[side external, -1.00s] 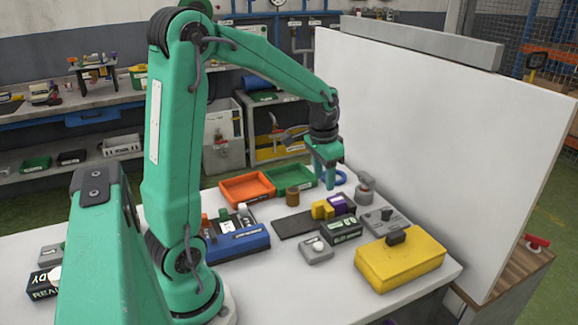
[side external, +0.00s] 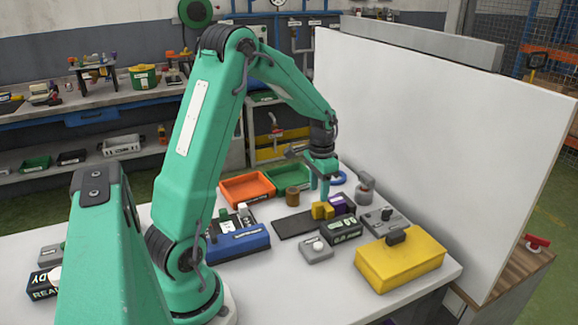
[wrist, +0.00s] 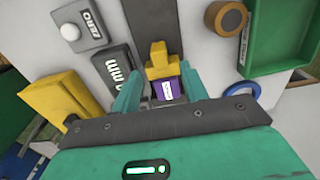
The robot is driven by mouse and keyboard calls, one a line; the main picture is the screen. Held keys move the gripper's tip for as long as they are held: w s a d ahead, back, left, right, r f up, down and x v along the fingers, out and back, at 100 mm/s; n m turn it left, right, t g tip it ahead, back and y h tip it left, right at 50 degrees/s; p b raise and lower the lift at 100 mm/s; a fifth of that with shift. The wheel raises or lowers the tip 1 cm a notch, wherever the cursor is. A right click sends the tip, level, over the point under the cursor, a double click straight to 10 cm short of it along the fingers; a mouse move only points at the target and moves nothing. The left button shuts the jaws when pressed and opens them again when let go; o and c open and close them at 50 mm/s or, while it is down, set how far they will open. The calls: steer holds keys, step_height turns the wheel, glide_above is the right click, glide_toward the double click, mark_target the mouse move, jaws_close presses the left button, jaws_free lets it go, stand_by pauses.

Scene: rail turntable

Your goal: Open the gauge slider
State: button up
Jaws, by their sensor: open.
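A gauge-like set lies on the white table. It has a dark flat strip (side external: 290,226), a yellow stepped block (side external: 322,210) at the strip's end, and a purple block (side external: 341,201) beside the yellow one. In the wrist view the purple block (wrist: 167,89) bears a white label and sits close against the yellow block (wrist: 160,62). Contact cannot be told. In the side view my gripper (side external: 319,192) hangs just behind the yellow block.
A grey box with a white button marked ZERO (wrist: 80,32) is close by. A yellow case (side external: 400,265) stands at the front right. A brown cylinder (side external: 292,196), blue ring (side external: 339,178), orange tray (side external: 247,188) and green tray (side external: 288,174) are behind. A white panel rises at the right.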

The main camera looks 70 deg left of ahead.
mark_target(318, 203)
steer(key=shift+f, duration=3.15)
jaws_close()
